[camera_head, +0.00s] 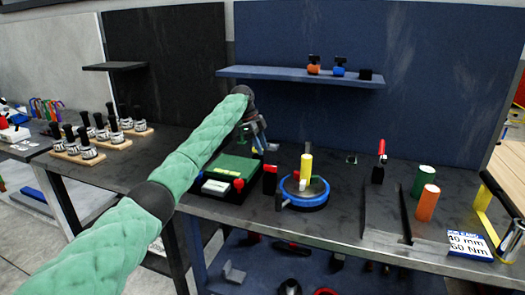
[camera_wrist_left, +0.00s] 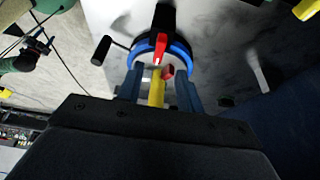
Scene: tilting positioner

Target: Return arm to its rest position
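My left arm, in a green padded sleeve, reaches in from the lower left of the head view. Its left gripper (camera_head: 259,138) is above the bench, left of and higher than the round blue-rimmed positioner (camera_head: 304,204). A yellow cylinder (camera_head: 306,166) stands upright on the positioner. In the wrist view the left gripper's two blue-grey fingers (camera_wrist_left: 159,84) are spread apart. The yellow cylinder (camera_wrist_left: 156,92) and the positioner's blue rim (camera_wrist_left: 184,55) show between and beyond them. The gripper looks empty and apart from the cylinder. My right gripper is not in view.
A green-topped box (camera_head: 236,167) sits on the bench below the left gripper. A green cylinder (camera_head: 423,179) and an orange cylinder (camera_head: 427,204) stand at right. A blue wall shelf (camera_head: 300,77) is behind. Wooden racks of tool holders (camera_head: 78,157) stand at far left.

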